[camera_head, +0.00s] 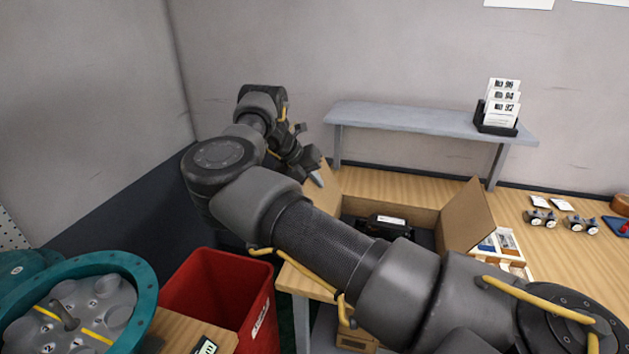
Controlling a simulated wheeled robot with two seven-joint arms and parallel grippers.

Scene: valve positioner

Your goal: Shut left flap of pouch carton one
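The open carton (415,213) stands on the wooden table. Its left flap (324,193) stands up, and its right flap (468,216) stands up and leans outward. A black device with a white label (386,224) lies inside. My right gripper (313,170) is at the outer left side of the left flap, with a grey tip close to it; I cannot tell whether they touch. The finger opening is too small and turned away to read. My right arm crosses in front and hides the carton's front and lower left. My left gripper is out of view.
A grey shelf (425,120) with a card holder (497,118) stands behind the carton. Small boxed parts (502,244) lie to its right, with small metal fittings (541,218) beyond. A red bin (222,295) and a teal round fixture (140,275) stand at the left.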

